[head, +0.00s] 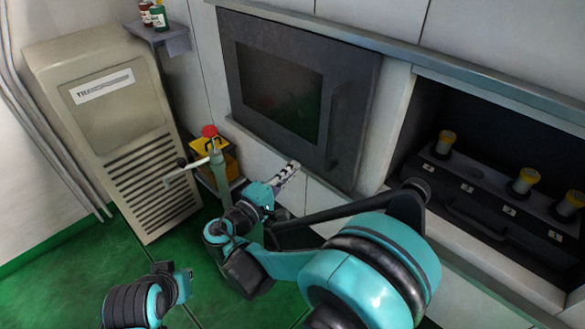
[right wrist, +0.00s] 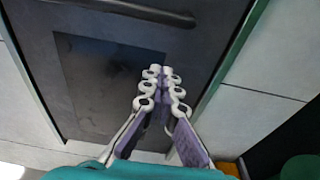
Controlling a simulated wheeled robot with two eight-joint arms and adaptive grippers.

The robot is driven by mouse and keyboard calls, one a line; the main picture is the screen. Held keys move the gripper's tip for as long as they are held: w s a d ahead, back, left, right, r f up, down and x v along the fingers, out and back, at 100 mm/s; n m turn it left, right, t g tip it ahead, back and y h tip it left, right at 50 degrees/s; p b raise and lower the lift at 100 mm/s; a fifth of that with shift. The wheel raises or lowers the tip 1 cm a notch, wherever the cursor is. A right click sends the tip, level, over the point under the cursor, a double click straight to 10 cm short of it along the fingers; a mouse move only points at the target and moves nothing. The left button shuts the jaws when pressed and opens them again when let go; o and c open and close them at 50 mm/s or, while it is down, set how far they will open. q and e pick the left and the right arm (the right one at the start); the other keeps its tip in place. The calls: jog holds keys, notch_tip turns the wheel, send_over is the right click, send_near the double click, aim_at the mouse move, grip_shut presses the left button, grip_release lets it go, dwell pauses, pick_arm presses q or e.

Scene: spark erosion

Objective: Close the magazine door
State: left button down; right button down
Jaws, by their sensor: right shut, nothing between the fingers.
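The magazine door is a dark grey panel (head: 353,75) with a dark window (head: 280,90) and a vertical bar handle (head: 338,130) near its right edge. It stands to the left of an open dark bay (head: 420,110). My right gripper (head: 290,170) is shut and empty, low in front of the door's lower edge. In the right wrist view, the fingertips (right wrist: 161,75) appear over the door panel (right wrist: 40,60), with the handle (right wrist: 140,10) at the top. I cannot tell whether they touch it.
The bay holds a dark rack (head: 470,190) with several yellow-topped holders (head: 445,142). A rail (head: 450,60) runs above door and bay. A beige cabinet (head: 110,110) stands left, near a yellow box (head: 225,160) with a red top. A shelf (head: 165,35) holds bottles.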

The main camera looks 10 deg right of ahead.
jog(key=b, duration=0.2)
send_near(319, 144)
jog(key=x, duration=0.4)
jog(key=shift+w, duration=0.15)
jog(key=s, duration=0.1)
jog(key=s+d, duration=0.1)
jog(key=s, duration=0.1)
jog(key=shift+s+d, duration=0.25)
jog(key=shift+d, duration=0.15)
